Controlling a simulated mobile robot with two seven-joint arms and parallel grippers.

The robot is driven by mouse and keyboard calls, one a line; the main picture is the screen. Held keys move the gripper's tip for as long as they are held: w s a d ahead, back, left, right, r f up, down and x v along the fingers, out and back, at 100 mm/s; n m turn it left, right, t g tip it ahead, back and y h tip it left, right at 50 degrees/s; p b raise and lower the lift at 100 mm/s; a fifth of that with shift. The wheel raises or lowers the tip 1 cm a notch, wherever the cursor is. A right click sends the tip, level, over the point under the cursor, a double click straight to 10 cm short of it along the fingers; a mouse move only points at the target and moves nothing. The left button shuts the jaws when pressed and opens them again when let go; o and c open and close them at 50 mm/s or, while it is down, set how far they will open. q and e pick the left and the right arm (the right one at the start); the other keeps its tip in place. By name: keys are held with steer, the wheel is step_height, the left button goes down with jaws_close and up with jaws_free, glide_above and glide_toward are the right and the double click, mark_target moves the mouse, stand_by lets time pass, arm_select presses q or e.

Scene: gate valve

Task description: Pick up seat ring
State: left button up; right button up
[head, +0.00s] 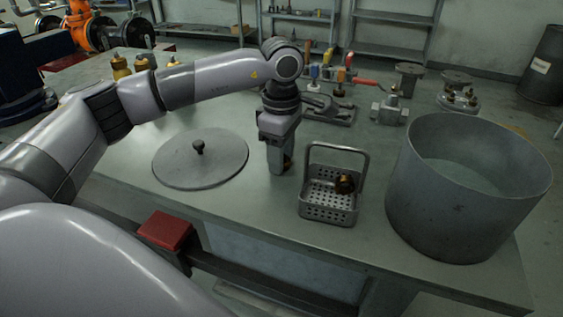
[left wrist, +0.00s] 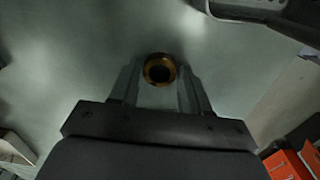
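The seat ring is a small brass ring with a dark hole, and it shows in the left wrist view (left wrist: 160,69) between my left gripper's fingertips. In the head view, my left gripper (head: 279,168) points down close to the table top, between the round lid and the wire basket. A small brownish bit of the ring (head: 288,160) shows at the right side of the fingers there. The fingers stand about a ring's width apart. I cannot tell whether they press on the ring or only flank it. My right gripper is not in view.
A perforated metal basket (head: 317,202) with a brass part (head: 345,184) stands just right of the gripper. A large open drum (head: 430,225) stands further right. A flat round lid (head: 200,170) lies to the left. Tools and valve parts (head: 388,107) stand at the back.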

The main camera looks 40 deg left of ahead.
arm_select(q)
steer(key=c, duration=0.6)
steer(key=shift+c, duration=0.2)
